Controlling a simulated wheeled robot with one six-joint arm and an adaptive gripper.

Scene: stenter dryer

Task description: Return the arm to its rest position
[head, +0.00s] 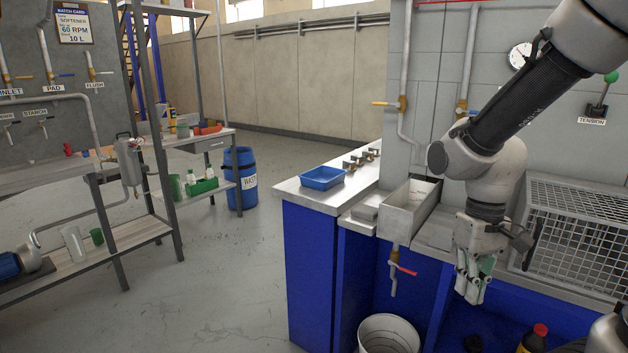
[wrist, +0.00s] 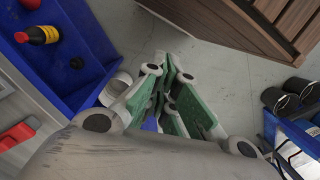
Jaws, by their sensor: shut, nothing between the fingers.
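My gripper (head: 472,280) hangs from my arm at the right of the head view, fingers pointing down, in front of the blue-fronted bench. It is shut and holds nothing. In the wrist view my gripper (wrist: 170,75) shows its green-padded fingers closed together at the centre, with floor beyond them. My arm comes down from the top right corner, bent at the joint above the gripper.
The bench carries a blue tray (head: 322,177), a metal trough (head: 410,206) and a wire cage (head: 580,238). A white bucket (head: 388,335) stands below a red-handled tap (head: 402,268). A dark bottle with red cap (head: 533,340) is near. Floor at left centre is clear.

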